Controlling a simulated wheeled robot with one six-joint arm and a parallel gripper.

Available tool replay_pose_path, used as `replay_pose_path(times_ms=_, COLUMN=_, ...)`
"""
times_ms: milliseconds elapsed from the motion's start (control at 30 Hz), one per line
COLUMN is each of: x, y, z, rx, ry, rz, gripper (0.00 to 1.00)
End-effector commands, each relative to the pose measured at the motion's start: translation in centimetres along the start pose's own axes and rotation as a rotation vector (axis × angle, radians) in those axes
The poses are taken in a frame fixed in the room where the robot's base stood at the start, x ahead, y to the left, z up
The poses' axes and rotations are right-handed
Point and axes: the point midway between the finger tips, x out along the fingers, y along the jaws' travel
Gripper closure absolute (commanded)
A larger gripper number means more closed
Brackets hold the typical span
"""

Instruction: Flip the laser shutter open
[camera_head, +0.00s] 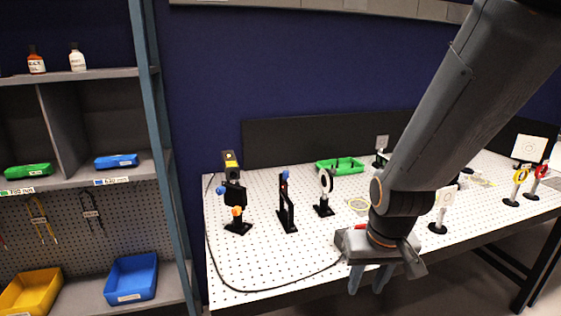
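A yellow-and-black laser-like box (231,162) stands at the back left of the perforated white table. In front of it is a black plate on a post (235,196) with a blue knob at its left and an orange knob below. To its right stands a slim black upright mount (284,205) with a blue top. I cannot tell for sure which of these is the shutter, or its position. My gripper (369,282) points down at the table's front edge, right of these mounts and apart from them. Its two fingers show a gap with nothing between them.
A round optic on a post (325,192), a green tray (340,166) and more posts at right stand on the table (270,265). A black cable (262,291) runs along the left and front edges. A shelf with bins (131,279) stands left.

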Motion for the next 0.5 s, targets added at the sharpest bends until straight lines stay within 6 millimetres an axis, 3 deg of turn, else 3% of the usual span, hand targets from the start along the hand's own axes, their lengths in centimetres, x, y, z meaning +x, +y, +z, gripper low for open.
replay_pose_path(times_ms=233, x=2.7, y=-4.1, z=-11.0, rx=-0.032, ry=0.35, rz=-0.033, gripper=0.64)
replay_pose_path(times_ms=500, x=2.2, y=-9.4, z=-22.0, rx=-0.052, ry=0.802, rz=-0.058, gripper=0.64)
